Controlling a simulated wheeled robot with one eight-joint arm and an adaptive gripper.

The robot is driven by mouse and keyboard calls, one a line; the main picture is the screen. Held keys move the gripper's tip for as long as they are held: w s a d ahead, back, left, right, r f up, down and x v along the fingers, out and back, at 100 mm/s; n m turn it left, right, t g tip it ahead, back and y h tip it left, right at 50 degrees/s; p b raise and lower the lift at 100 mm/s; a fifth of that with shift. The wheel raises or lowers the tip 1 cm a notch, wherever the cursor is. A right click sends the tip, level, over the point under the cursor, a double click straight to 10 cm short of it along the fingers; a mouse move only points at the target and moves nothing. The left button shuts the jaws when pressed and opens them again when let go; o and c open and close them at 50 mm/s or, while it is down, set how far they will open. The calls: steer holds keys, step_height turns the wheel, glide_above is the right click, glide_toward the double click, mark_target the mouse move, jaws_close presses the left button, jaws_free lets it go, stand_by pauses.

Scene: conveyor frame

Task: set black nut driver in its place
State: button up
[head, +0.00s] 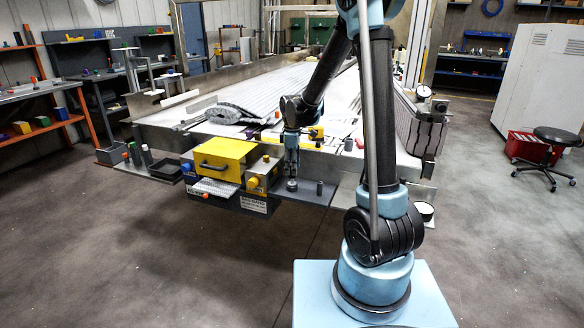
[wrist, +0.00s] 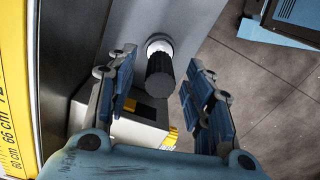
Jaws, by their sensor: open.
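A black ribbed cylinder (wrist: 160,75), which looks like the black nut driver's handle, stands on a grey surface with a bright pale ring at its far end. In the head view a small dark piece (head: 291,185) sits on the grey shelf directly below my gripper (head: 291,170). In the wrist view my gripper (wrist: 160,88) is open, with one blue-padded finger on each side of the cylinder and gaps visible on both sides. I cannot tell whether the fingertips reach down around it. The cylinder's lower seating is hidden.
Another dark cylinder (head: 320,188) stands to the right on the grey shelf (head: 306,194). A yellow box (head: 222,160) and a grey box with a yellow front (head: 262,175) are close on the left. The conveyor (head: 260,100) rises behind. The floor in front is clear.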

step_height(320, 180, up, 12)
stand_by(0.6)
steer(key=s+d+r+m+t, duration=0.1)
steer(key=s+d+r+m, duration=0.1)
steer(key=s+d+m, duration=1)
steer(key=s+d+f+m, duration=0.1)
steer(key=s+d+f, duration=0.2)
steer(key=s, duration=0.3)
steer(key=s+d+f+m, duration=0.1)
steer(key=s+d+f, duration=0.2)
steer(key=s, duration=0.4)
steer(key=s+d+f+m+t, duration=0.1)
steer(key=s+d+f+m, duration=0.1)
steer(key=s, duration=0.4)
steer(key=shift+s+d+f, duration=0.35)
steer(key=shift+d+f, duration=0.3)
steer(key=shift+f, duration=0.05)
